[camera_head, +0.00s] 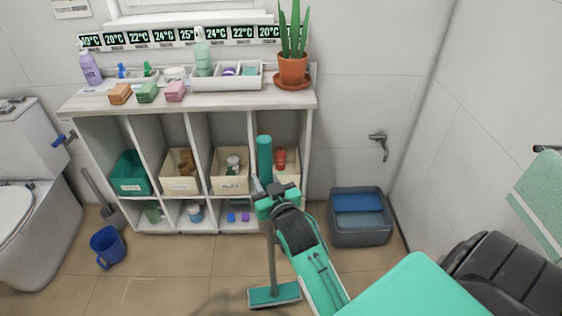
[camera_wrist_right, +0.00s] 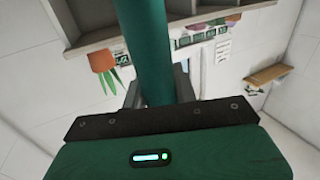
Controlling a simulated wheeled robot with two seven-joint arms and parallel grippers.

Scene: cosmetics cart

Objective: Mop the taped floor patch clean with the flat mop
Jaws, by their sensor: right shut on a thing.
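The flat mop stands nearly upright in front of the shelf unit in the head view. It has a teal grip (camera_head: 265,157), a grey shaft (camera_head: 271,250) and a flat teal mop head (camera_head: 274,295) low on the tiled floor. In the right wrist view the thick green handle (camera_wrist_right: 148,50) passes between the fingers. I see no taped patch on the visible floor. My left gripper is not in view.
A shelf unit (camera_head: 188,97) with bins stands behind the mop. A grey bucket (camera_head: 362,232) is to the right, a blue mug-like pail (camera_head: 107,247) and a toilet (camera_head: 35,225) to the left. Open floor (camera_head: 170,265) lies left of the mop.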

